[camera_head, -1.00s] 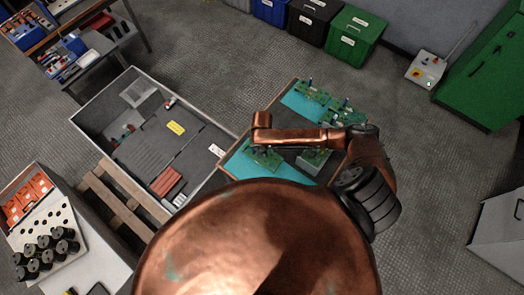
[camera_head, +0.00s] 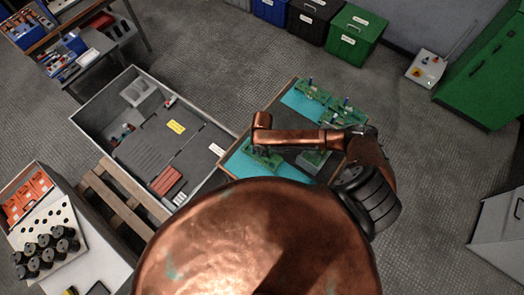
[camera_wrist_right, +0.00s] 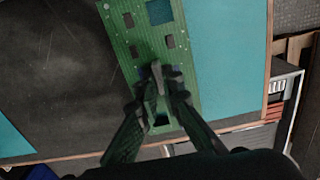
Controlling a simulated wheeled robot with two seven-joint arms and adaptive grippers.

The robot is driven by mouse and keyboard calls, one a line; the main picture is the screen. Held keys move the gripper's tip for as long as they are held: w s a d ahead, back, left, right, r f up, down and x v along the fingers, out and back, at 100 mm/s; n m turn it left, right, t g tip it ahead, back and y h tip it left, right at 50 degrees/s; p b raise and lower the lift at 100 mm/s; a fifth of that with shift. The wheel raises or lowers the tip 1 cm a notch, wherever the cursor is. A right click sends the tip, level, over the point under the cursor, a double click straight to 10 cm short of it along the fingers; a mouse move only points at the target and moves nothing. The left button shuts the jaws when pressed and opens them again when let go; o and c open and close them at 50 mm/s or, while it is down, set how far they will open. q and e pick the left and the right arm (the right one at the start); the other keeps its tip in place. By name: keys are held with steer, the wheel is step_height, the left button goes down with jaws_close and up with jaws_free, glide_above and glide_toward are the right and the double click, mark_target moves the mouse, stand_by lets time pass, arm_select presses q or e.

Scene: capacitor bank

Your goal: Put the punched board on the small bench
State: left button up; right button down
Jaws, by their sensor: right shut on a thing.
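I cannot tell whether the board touches the surface. In the head view the held board (camera_head: 266,159) is partly hidden by my wrist and lies over the near teal mat. The bench (camera_head: 240,133) with the teal mats is under my right arm; I cannot tell whether it is the small bench. My left gripper is not in view.
More green boards (camera_head: 312,91) stand on the far teal mat. A table with black cylinders (camera_head: 92,262) is at lower left.

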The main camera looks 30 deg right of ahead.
steer(key=shift+f, duration=0.15)
stand_by(0.7)
steer(key=c, duration=2)
jaws_free()
step_height(320, 180, up, 12)
steer(key=shift+r, duration=0.1)
